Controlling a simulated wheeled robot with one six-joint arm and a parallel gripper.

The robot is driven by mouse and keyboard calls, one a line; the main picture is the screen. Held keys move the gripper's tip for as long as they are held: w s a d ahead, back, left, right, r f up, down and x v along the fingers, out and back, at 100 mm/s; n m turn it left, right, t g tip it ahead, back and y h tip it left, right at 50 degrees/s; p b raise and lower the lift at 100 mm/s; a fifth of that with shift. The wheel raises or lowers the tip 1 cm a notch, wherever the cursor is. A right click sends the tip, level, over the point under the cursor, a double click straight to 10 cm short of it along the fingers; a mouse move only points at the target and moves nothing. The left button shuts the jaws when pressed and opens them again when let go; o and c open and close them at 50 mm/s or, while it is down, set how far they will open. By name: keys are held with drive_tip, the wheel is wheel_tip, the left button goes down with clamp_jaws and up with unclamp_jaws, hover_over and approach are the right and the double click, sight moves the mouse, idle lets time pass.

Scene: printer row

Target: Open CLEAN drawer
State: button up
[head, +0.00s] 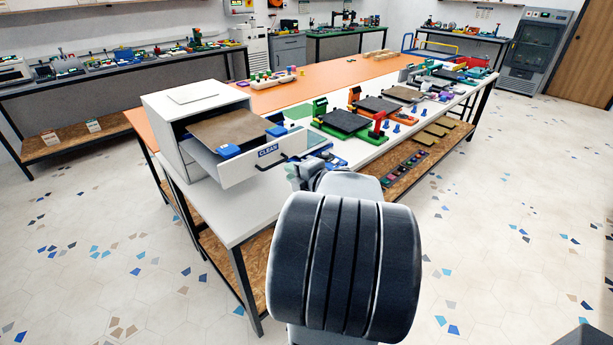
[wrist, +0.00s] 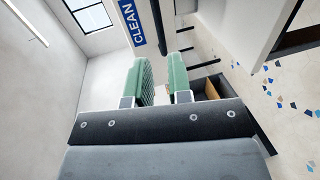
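The CLEAN drawer (head: 250,166) is white with a blue CLEAN label. It stands pulled well out of a white cabinet (head: 172,108) on the near end of the table. A brown plate (head: 225,130) with blue corner pieces is in it. The drawer's dark bar handle (wrist: 158,25) shows in the wrist view, next to the label (wrist: 131,22). My gripper (head: 294,172) is just in front of the drawer, close to the handle. Its green fingers (wrist: 160,62) are apart, with a gap between them. The handle lines up with this gap; contact cannot be told.
The long table (head: 207,200) carries several printers, such as a green and black one (head: 345,121), to the right of the drawer. A lower wooden shelf (head: 400,170) holds small items. The tiled floor (head: 120,270) in front and to the left is clear.

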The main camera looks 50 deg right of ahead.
drive_tip(key=shift+v, duration=2.65)
drive_tip(key=s+d+f+m+g+h, duration=0.2)
drive_tip(key=s+d+m+g+h, duration=0.3)
drive_tip(key=d+m+h, duration=0.55)
drive_tip(key=w+a+m+g+y+p, duration=0.1)
drive_tip(key=a+m+g+y+p, duration=0.2)
drive_tip(key=a, duration=1.5)
drive_tip(key=w+a+r+m+g+y+p, duration=0.1)
drive_tip(key=a+m+g+y+p, duration=0.2)
drive_tip(key=a+y, duration=0.5)
drive_tip(key=a+g, duration=0.1)
drive_tip(key=a, duration=0.8)
drive_tip(key=shift+a+m+p, duration=0.35)
drive_tip(key=shift+p, duration=0.05)
